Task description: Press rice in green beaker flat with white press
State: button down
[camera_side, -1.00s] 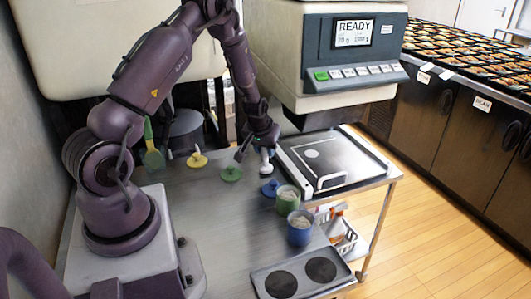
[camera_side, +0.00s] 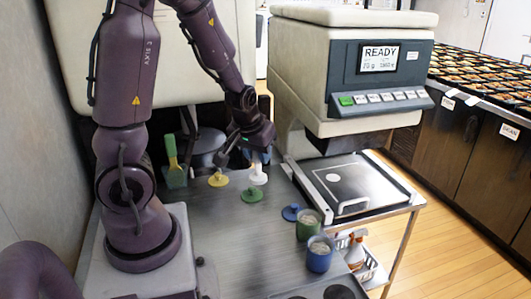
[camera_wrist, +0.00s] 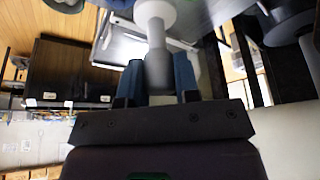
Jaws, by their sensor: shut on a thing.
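The green beaker (camera_side: 308,228) stands upright near the right edge of the steel table in the side view, with pale rice visible at its mouth. The white press (camera_side: 258,176) is well to the left of and behind the beaker, beside the yellow and green presses. My gripper (camera_side: 258,156) is above the white press and shut on it. In the wrist view, the white press (camera_wrist: 157,62) is between the blue fingers of my gripper (camera_wrist: 159,75), its round end pointing away from them. Whether its base touches the table I cannot tell.
A blue beaker (camera_side: 320,260) stands in front of the green one, with a blue press (camera_side: 290,212) behind them. A yellow press (camera_side: 218,179) and green press (camera_side: 251,194) are near the white one. A weighing machine (camera_side: 370,85) rises behind right. The table's middle is clear.

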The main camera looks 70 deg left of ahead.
jog(key=shift+s+d, duration=0.1)
jog(key=c, duration=1.7)
grip_release()
jog(key=w+d+m, duration=0.1)
jog(key=w+d, duration=0.9)
jog(key=w, duration=0.1)
jog(key=shift+n, duration=0.5)
jog(key=shift+s+a+f, duration=0.15)
jog(key=shift+a+f, duration=0.05)
jog(key=shift+f, duration=0.85)
jog(key=shift+s+a+f, duration=0.15)
jog(key=shift+f, duration=0.9)
jog(key=shift+f, duration=2.8)
